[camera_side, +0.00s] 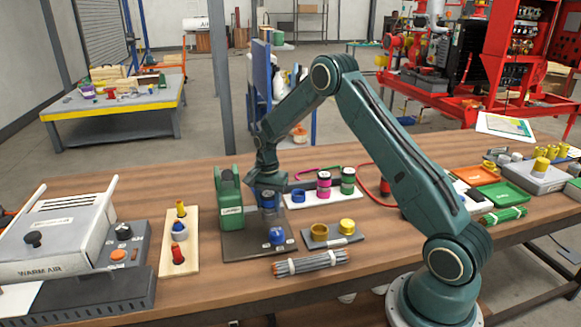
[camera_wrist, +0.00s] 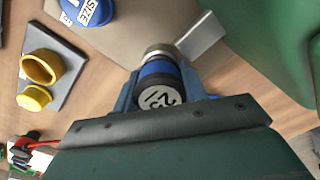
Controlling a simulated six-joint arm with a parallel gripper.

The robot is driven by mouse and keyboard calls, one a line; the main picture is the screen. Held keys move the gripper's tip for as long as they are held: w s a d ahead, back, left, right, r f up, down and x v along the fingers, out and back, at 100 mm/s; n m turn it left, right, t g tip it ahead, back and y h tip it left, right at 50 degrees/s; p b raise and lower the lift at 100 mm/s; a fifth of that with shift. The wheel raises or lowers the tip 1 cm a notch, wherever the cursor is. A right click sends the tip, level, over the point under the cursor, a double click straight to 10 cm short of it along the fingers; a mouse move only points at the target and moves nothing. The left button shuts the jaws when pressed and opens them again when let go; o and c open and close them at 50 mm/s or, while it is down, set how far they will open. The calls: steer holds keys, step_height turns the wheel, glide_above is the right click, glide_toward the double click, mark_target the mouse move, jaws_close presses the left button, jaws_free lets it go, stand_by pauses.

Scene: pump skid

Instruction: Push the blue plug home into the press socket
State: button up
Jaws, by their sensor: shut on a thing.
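My gripper (camera_side: 266,184) is shut on the blue plug, just right of the green press (camera_side: 229,200) and over its dark base plate (camera_side: 240,246). The plug (camera_side: 268,201) is blue with a black end; the wrist view shows its round marked face (camera_wrist: 160,97) between my fingers (camera_wrist: 158,88). A silver ring (camera_wrist: 160,52) and a flat metal bar (camera_wrist: 203,37) lie just beyond the plug. I cannot tell whether the ring is the socket or part of the plug, or how deep the plug sits. The press body also shows in the wrist view (camera_wrist: 255,35).
A blue cap marked SIZE (camera_wrist: 87,10) sits on the plate's front, also in the side view (camera_side: 277,236). A grey tray with yellow rings (camera_side: 318,242) is right. Wrapped rods (camera_side: 310,263) lie in front. A wooden strip with plugs (camera_side: 166,256) is left.

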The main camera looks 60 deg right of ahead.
steer(key=o, duration=1.2)
step_height(320, 180, up, 14)
steer(key=shift+f, duration=0.1)
stand_by(0.4)
